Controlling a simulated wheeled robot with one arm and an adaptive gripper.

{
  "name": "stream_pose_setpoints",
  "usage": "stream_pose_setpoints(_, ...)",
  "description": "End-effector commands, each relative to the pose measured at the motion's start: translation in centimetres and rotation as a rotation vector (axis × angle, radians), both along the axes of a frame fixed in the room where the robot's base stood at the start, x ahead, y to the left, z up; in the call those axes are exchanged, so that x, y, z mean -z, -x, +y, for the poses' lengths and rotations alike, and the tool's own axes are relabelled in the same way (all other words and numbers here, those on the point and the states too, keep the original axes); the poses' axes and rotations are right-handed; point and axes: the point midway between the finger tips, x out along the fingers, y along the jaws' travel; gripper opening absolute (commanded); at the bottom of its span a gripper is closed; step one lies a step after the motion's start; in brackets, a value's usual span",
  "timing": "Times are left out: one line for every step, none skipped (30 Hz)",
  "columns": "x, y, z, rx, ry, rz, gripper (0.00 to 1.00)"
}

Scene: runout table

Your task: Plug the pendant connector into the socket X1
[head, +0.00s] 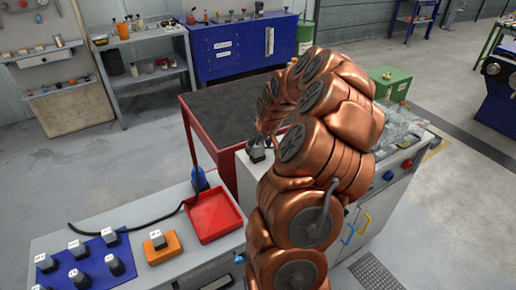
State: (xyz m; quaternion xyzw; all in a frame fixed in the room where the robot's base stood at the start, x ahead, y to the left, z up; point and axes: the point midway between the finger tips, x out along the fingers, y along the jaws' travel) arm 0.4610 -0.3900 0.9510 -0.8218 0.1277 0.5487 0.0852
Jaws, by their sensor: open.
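My gripper (258,150) is small in the head view, at the end of my copper arm, above the pale cabinet beside the red-framed cart. Its jaws are open, but the arm partly covers them and I cannot tell what is between or under them. A black cable (140,224) lies curved across the grey bench at the lower left. Its left end lies near the blue mat (95,262), and I cannot make out a connector on it. Several grey and black plug-like blocks (111,237) stand on the mat. Another stands on an orange block (165,250). Their labels are unreadable, so I cannot tell which is X1.
A red tray (212,216) sits on the bench, with a blue object (200,181) behind it. The dark-topped red cart (215,105) stands behind. A green box (391,84) and clear items are on the cabinet at right. Grey floor is free at left.

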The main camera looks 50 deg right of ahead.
Motion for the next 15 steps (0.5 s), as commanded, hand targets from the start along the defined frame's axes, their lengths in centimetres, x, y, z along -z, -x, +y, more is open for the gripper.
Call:
stream_pose_setpoints(0.4,-0.2,0.0,-0.001,-0.003,0.004,0.73)
stream_pose_setpoints(0.7,-0.3,0.0,0.0,-0.002,0.004,0.73)
stream_pose_setpoints(1.1,-0.4,-0.1,0.0,-0.002,0.004,0.73)
stream_pose_setpoints(1.3,-0.5,-0.1,0.0,-0.002,0.003,0.73)
stream_pose_setpoints(1.5,-0.6,-0.1,0.0,-0.001,0.002,0.73)
stream_pose_setpoints(1.6,-0.6,-0.2,0.0,0.0,0.001,0.73)
stream_pose_setpoints(1.7,-0.7,-0.2,0.0,0.0,0.001,0.73)
stream_pose_setpoints(1.7,-0.7,-0.2,0.0,0.0,0.001,0.73)
stream_pose_setpoints(1.8,-0.7,-0.2,0.0,0.0,0.0,0.73)
stream_pose_setpoints(1.7,-0.7,-0.2,0.0,0.0,0.0,0.73)
stream_pose_setpoints(1.8,-0.7,-0.2,0.0,0.0,0.0,0.73)
stream_pose_setpoints(1.7,-0.7,-0.2,0.0,0.0,0.0,0.73)
stream_pose_setpoints(1.7,-0.7,-0.2,0.0,0.0,0.0,0.73)
stream_pose_setpoints(1.7,-0.7,-0.2,0.0,0.0,0.0,0.71)
stream_pose_setpoints(1.7,-0.7,-0.2,0.0,0.0,0.0,0.67)
